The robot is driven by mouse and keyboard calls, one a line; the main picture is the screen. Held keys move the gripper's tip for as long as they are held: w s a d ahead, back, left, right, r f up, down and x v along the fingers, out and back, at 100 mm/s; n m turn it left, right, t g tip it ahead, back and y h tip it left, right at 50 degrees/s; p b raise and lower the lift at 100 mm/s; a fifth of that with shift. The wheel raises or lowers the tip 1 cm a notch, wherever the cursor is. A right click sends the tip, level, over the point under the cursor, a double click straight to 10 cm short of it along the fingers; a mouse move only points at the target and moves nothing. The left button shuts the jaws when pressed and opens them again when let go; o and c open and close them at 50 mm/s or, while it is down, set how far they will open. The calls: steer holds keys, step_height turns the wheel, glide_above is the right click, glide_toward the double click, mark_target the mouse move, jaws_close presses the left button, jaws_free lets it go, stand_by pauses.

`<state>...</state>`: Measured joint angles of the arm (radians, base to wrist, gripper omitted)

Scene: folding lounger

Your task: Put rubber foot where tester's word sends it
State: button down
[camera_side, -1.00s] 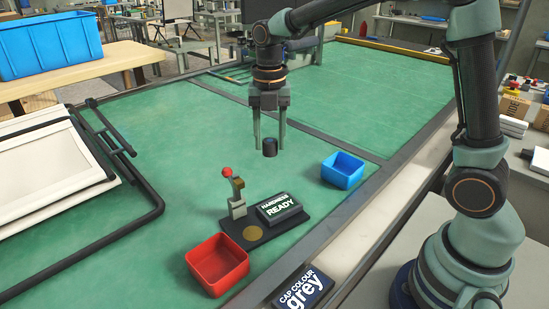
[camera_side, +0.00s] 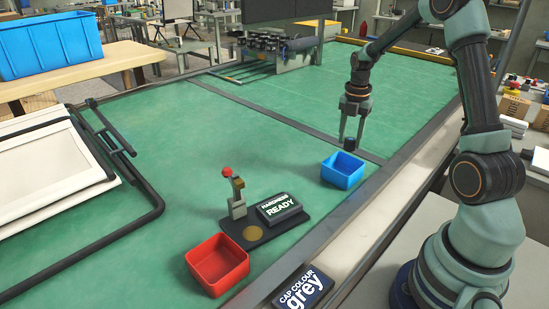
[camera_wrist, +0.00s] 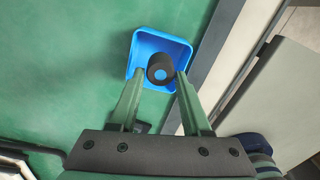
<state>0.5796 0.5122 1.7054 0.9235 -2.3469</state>
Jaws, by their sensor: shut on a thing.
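The rubber foot (camera_wrist: 158,62) is a short black cylinder. In the wrist view it sits between the two fingertips of my gripper (camera_wrist: 160,74), which is shut on it. A small blue round patch shows at its middle. In the side view my gripper (camera_side: 353,135) holds the foot (camera_side: 349,144) above the blue bin (camera_side: 343,174). The blue bin (camera_wrist: 144,43) lies behind the foot in the wrist view. The tester (camera_side: 237,200) has a red knob and stands on a dark base; its display (camera_side: 280,209) reads "HARDNESS READY".
A red bin (camera_side: 218,264) stands in front of the tester. A sign (camera_side: 303,289) reads "CAP COLOUR grey". The lounger frame (camera_side: 70,165) lies at the left. The green mat (camera_side: 260,140) is clear between the tester and the dark strip behind.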

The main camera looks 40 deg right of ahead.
steer(key=shift+f, duration=2.6)
steer(key=shift+c, duration=1.4)
jaws_free()
step_height(320, 180, up, 12)
steer(key=shift+r, duration=0.1)
steer(key=shift+a, duration=0.1)
